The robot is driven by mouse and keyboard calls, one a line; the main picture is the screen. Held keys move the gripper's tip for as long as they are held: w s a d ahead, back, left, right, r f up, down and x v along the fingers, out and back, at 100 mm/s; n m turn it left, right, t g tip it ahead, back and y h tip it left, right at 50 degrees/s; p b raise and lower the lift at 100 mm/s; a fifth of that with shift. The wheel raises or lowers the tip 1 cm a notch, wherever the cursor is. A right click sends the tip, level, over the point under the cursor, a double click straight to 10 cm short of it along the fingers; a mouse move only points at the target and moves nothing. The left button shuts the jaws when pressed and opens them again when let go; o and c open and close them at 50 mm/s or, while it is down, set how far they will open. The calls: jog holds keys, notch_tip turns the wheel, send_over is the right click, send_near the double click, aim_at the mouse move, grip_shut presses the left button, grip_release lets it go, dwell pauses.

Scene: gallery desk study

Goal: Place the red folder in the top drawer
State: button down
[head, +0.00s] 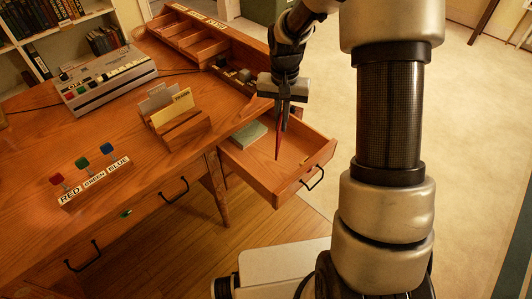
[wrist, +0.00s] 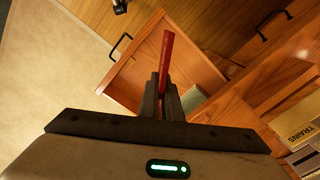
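The red folder (head: 278,143) shows as a thin upright strip, seen nearly edge-on, hanging below my gripper (head: 284,104). In the wrist view the folder (wrist: 167,52) stands between the two dark fingers of my gripper (wrist: 168,92), which are closed on it. The drawer (head: 313,165) at the right end of the desk is pulled open, and the folder hangs over it. Whether its lower end touches the drawer floor I cannot tell. A pale green flat item (head: 248,134) lies in the back of the drawer, and it also shows in the wrist view (wrist: 193,99).
The wooden desk (head: 130,165) carries a labelled button device (head: 105,78), a card holder (head: 180,125), a stand with red, green and blue pieces (head: 95,183) and an open divided organizer (head: 197,42). Closed desk fronts have black handles (head: 173,193). Floor right of the drawer is clear.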

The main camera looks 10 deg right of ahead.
jog(key=w+f+m+b, duration=0.7)
jog(key=w+f, duration=0.3)
jog(key=f, duration=0.3)
jog(key=f+b, duration=0.1)
jog(key=f, duration=0.2)
jog(key=f+b, duration=0.1)
jog(key=f, duration=0.2)
jog(key=shift+s+d+f, duration=0.2)
jog(key=shift+d+f, duration=0.15)
jog(key=shift+f, duration=0.05)
jog(key=shift+b, duration=0.3)
jog(key=shift+f, duration=0.2)
jog(key=c, duration=2)
grip_release()
